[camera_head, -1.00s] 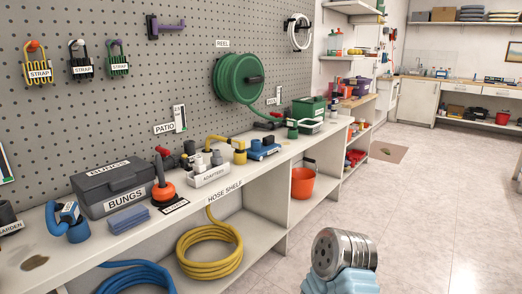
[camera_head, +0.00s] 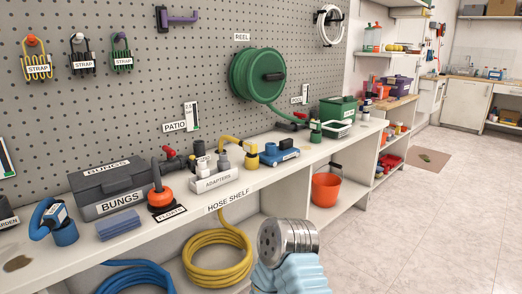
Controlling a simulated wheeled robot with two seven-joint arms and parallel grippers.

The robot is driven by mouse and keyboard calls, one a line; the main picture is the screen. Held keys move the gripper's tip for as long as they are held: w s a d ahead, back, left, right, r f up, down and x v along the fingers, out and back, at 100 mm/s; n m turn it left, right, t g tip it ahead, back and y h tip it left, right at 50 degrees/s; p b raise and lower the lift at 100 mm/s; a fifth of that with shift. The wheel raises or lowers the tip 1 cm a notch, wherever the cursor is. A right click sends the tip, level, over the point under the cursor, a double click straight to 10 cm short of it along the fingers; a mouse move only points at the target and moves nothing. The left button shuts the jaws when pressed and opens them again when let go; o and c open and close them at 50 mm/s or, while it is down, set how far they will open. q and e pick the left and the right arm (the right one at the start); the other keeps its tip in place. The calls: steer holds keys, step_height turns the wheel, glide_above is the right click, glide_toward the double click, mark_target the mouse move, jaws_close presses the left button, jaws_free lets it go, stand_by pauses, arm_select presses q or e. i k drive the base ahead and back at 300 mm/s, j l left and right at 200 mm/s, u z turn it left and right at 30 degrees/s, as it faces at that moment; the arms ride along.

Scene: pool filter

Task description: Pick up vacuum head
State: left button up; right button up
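The blue vacuum head (camera_head: 279,154) seems to be the low blue piece with a white label on the bench top, just right of a yellow fitting. It lies flat, and nothing of mine touches it. A silver and light-blue part of my own arm shows at the bottom centre, in front of the bench and well below the vacuum head. No fingers show on it. Neither gripper can be made out.
The white bench (camera_head: 281,173) holds the BUNGS box (camera_head: 118,196), an orange float (camera_head: 161,196), an adapters tray (camera_head: 214,181) and a green caddy (camera_head: 337,110). Hose coils (camera_head: 217,258) and an orange bucket (camera_head: 325,189) sit below.

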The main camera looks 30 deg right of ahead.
mark_target(272, 154)
steer(key=l+u, duration=0.4)
steer(key=l, duration=2)
